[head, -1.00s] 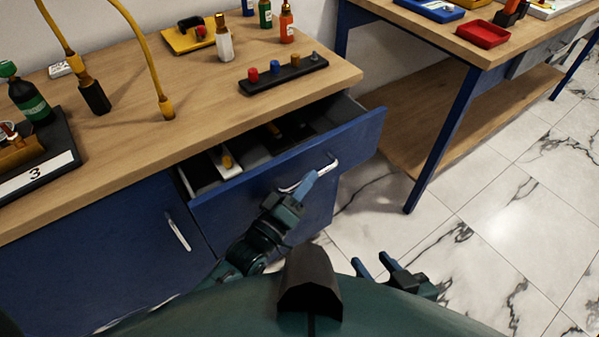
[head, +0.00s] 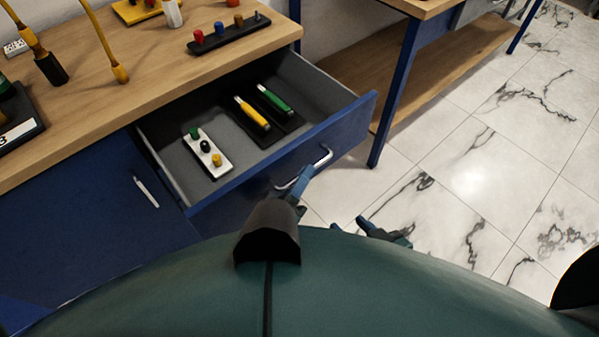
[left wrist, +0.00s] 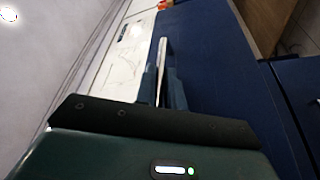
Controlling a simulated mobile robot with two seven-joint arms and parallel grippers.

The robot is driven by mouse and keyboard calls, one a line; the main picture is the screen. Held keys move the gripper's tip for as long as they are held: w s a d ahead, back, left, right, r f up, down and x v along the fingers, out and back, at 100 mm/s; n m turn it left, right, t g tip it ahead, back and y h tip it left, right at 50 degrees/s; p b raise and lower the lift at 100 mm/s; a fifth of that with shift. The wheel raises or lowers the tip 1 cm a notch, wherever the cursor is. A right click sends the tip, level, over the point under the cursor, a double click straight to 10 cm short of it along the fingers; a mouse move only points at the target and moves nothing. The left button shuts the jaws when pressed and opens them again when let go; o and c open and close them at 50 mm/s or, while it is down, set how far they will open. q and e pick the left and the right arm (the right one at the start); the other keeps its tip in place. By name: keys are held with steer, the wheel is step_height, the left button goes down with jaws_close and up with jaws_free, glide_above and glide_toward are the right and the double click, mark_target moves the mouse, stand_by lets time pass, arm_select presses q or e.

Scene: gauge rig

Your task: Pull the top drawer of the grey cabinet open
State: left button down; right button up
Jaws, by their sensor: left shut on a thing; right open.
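The open drawer (head: 338,128) has a blue front and a grey inside, and sits under the wooden top of a blue bench. My left gripper (head: 304,174) is shut on its silver bar handle (head: 322,160). In the left wrist view the pale handle (left wrist: 161,52) lies between the fingers. A grey-fronted unit (head: 476,10), perhaps the grey cabinet, is partly cut off under the other bench at the top right; no gripper is near it. My right gripper (head: 366,226) is open and empty over the floor, right of the left one.
The drawer holds a white tray (head: 212,165) with coloured knobs and a black tray (head: 285,130) with yellow-handled and green-handled tools. A closed blue door (head: 90,235) is left of it. The other bench's blue leg (head: 385,125) stands to the right. Marble floor is clear there.

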arm_select(q)
steer(key=c, duration=1.5)
jaws_free()
arm_select(e)
steer(key=shift+s+f, duration=0.15)
arm_select(q)
steer(key=shift+f, duration=0.1)
arm_select(e)
steer(key=shift+s, duration=0.1)
